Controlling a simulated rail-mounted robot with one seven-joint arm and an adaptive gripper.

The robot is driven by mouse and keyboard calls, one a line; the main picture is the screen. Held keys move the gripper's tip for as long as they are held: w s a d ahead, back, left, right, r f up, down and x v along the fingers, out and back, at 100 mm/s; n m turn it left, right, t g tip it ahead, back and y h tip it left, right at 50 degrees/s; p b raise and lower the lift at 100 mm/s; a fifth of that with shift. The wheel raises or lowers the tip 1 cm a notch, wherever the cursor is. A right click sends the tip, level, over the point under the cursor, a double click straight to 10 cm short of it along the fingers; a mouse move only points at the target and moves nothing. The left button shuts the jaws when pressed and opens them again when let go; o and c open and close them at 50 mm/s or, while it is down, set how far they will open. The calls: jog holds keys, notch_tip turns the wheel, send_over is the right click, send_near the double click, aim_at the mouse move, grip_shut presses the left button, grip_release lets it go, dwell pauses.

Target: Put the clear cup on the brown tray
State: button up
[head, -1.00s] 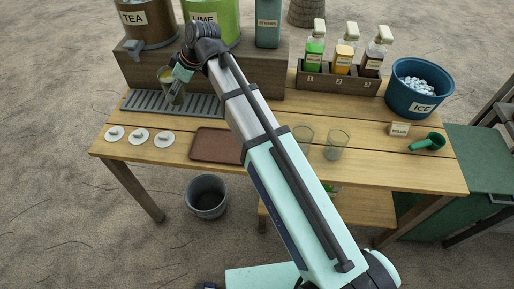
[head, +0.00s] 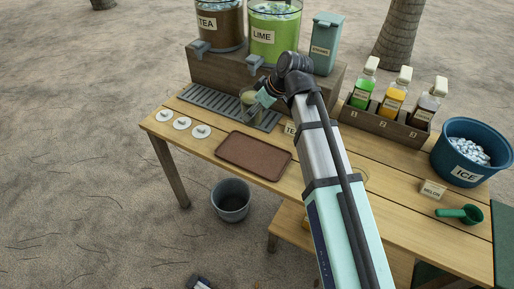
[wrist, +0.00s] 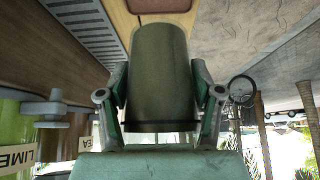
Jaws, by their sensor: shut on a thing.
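The clear cup (head: 249,98) looks greenish-grey and is held at the right part of the metal drip grate, in front of the lime dispenser. My gripper (head: 262,98) is shut on it. In the wrist view the cup (wrist: 162,75) fills the middle, between both fingers of my gripper (wrist: 160,100). I cannot tell whether its base touches the grate. The brown tray (head: 253,156) lies flat and empty on the table, in front of the grate. The tray's edge also shows at the top of the wrist view (wrist: 158,5).
The drip grate (head: 205,99) runs below the tea (head: 219,25) and lime (head: 274,38) dispensers. Three white lids (head: 182,123) lie left of the tray. A bottle rack (head: 385,126) and an ice tub (head: 452,165) stand at right. My arm hides part of the table.

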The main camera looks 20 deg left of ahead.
notch_tip(320, 180, down, 16)
jog(key=shift+f+p, duration=0.25)
jog(key=shift+p, duration=0.45)
jog(key=shift+f, duration=0.1)
jog(key=shift+f, duration=0.1)
jog(key=o, duration=1.6)
jog(key=shift+d, duration=0.1)
jog(key=shift+r, duration=0.25)
jog(key=b+v, duration=0.1)
jog(key=v, duration=1.1)
